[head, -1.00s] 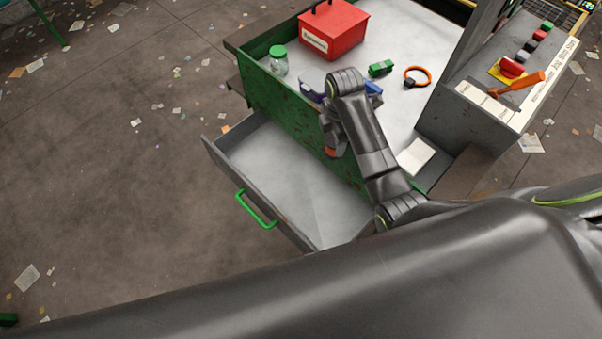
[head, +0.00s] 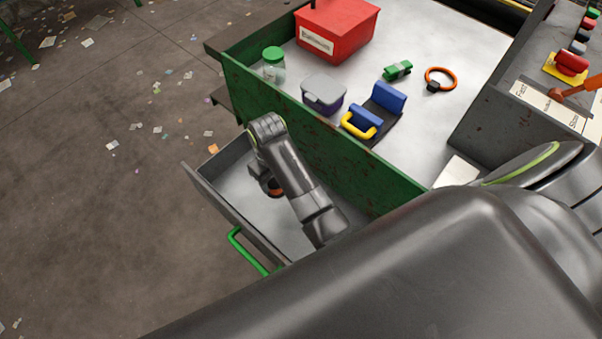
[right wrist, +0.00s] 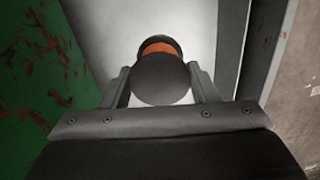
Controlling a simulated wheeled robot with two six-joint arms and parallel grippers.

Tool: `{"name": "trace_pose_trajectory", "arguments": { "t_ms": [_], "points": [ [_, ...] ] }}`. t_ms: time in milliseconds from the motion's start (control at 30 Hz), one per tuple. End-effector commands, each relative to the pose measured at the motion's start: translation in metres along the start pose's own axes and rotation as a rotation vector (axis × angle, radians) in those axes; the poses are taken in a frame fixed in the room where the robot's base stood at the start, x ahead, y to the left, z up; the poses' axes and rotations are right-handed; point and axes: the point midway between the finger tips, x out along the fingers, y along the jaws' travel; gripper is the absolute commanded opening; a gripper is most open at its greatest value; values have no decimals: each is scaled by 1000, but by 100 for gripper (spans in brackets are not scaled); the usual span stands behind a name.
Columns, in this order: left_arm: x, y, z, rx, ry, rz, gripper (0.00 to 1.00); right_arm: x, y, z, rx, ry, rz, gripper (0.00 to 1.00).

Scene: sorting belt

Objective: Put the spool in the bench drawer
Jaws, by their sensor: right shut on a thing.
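The spool (right wrist: 160,78) has dark round ends and an orange middle. It sits between the two fingers of my right gripper (right wrist: 160,82) in the right wrist view, and the gripper is shut on it. In the head view the spool (head: 275,191) shows as a small orange and dark piece below my right wrist. The bench drawer (head: 226,208) is pulled open, grey inside, with a green handle (head: 246,250). The spool is over the drawer's inside; I cannot tell whether it touches the floor. My left gripper is not in view.
The green bench wall (head: 330,150) rises beside the drawer. On the bench are a red box (head: 337,30), a green-lidded jar (head: 273,65), a grey-lidded container (head: 323,92), a blue-and-yellow item (head: 362,122), a green clip (head: 398,70) and an orange ring (head: 440,78). The drawer looks otherwise empty.

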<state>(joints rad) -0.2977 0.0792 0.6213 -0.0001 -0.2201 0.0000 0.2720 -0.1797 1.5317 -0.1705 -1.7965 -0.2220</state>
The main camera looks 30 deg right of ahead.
Motion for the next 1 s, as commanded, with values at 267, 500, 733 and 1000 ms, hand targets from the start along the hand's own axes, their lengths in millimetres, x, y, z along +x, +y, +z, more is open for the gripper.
{"name": "trace_pose_trajectory", "arguments": {
  "t_ms": [267, 500, 733, 1000],
  "points": [
    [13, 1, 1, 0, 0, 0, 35, 30, -6, 2, 107, -3, 1, 31],
    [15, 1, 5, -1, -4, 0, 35, 69, -7, 1, 107, -1, 1, 31],
    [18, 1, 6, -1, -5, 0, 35, 93, -6, 1, 106, -1, 1, 31],
    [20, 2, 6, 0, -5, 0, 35, 113, -6, 1, 106, 1, 1, 31]
  ]
}}
